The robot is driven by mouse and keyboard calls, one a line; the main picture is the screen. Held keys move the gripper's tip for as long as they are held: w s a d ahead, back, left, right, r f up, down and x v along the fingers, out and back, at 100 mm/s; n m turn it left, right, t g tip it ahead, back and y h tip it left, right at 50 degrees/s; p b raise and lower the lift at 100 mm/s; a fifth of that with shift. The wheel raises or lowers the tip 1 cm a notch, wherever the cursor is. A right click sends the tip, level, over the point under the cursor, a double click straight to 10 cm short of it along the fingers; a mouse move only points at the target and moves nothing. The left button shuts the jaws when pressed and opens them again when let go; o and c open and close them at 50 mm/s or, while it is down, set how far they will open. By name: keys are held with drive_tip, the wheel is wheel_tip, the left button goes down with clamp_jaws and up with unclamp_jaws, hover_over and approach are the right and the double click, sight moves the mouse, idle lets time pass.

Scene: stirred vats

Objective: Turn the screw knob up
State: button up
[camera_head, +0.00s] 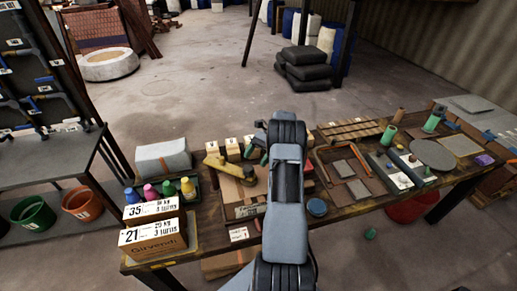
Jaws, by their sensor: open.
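I cannot clearly pick out a screw knob in the head view. My arm reaches from the bottom centre over the table. Its grey link and black joints cover the middle of the table, and my gripper is hidden behind them.
The long wooden table carries labelled cartons (153,242), coloured bottles, a grey bundle (162,158), a wooden tray (328,180) and a grey disc (432,155). Open concrete floor (200,90) lies beyond.

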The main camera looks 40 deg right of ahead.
drive_tip(key=p+v, duration=0.2)
drive_tip(key=p, duration=0.3)
drive_tip(key=shift+r, duration=0.15)
drive_tip(key=shift+p, duration=0.4)
